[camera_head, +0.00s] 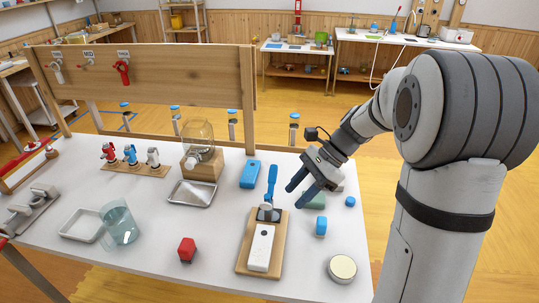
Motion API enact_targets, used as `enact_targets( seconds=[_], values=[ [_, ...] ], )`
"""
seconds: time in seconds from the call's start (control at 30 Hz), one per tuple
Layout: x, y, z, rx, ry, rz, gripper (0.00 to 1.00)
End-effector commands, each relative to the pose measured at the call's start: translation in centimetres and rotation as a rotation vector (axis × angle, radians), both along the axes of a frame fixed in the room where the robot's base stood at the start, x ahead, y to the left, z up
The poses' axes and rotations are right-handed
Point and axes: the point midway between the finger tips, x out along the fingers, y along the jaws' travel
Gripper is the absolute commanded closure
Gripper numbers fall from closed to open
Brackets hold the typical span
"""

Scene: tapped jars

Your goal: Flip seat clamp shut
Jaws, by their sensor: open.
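The seat clamp (267,213) is mounted on a wooden board (244,259) towards the right of the white table. Its blue lever (271,184) stands upright at the far end of the board. A white block (261,247) lies on the board in front of the clamp. My gripper (299,191) is open and empty, just right of the upright lever, with its fingers pointing down and left. A small gap shows between the fingers and the lever. Whether the clamp presses on the white block cannot be told.
Clear tabletop lies around the red cube.

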Motion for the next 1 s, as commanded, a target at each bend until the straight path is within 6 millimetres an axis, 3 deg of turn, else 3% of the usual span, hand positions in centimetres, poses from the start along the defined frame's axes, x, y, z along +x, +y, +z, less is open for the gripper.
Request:
enact_targets(
  seconds=[0.03, 0.3, 0.5, 0.77, 1.0],
  values=[
    [1.9, 0.1, -0.7, 0.050, 0.090, -0.079, 0.58],
    [10.9, 0.2, -4.0, 0.319, 0.583, -0.442, 0.58],
    [15.8, -1.2, -6.9, 0.487, 0.890, -0.592, 0.58],
    [18.1, -2.3, -8.7, 0.583, 1.069, -0.651, 0.58],
    [18.0, 0.5, -8.7, 0.586, 1.079, -0.652, 0.58]
  ],
)
